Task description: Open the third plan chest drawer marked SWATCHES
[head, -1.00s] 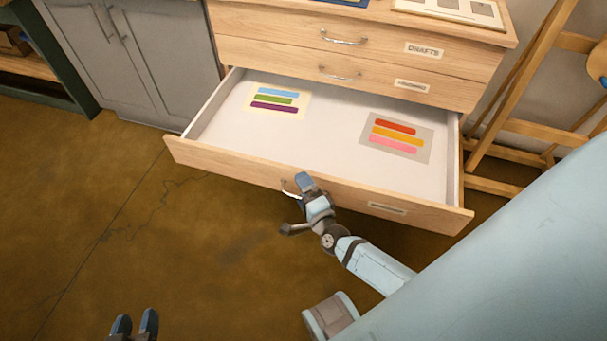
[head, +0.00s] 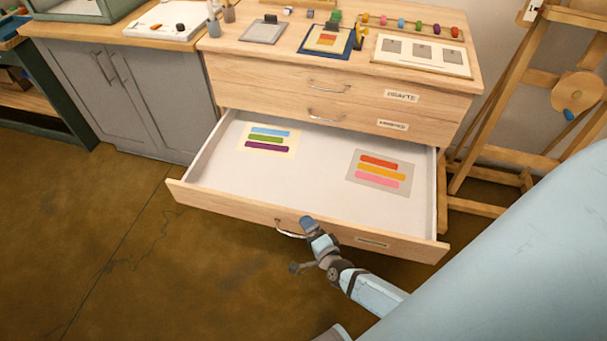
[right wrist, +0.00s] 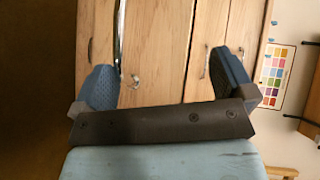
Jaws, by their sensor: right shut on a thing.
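The third drawer (head: 230,203) of the wooden plan chest stands far out, its white inside showing. Its front label (head: 372,242) is too small to read. Two colour-striped swatch cards lie in it, one cream (head: 268,139) at the left and one grey (head: 381,173) at the right. My right gripper (head: 304,241) is at the middle of the drawer front, shut on its metal handle (head: 288,233). In the right wrist view the handle (right wrist: 120,35) runs by the left finger. My left gripper is out of view.
The two upper drawers, DRAFTS (head: 290,77) and one with an unclear label (head: 360,116), are shut. Cards, clips and pigment pieces lie on the chest top (head: 235,40). A grey cabinet (head: 110,105) stands left, a wooden easel (head: 490,110) right. The floor before the drawer is clear.

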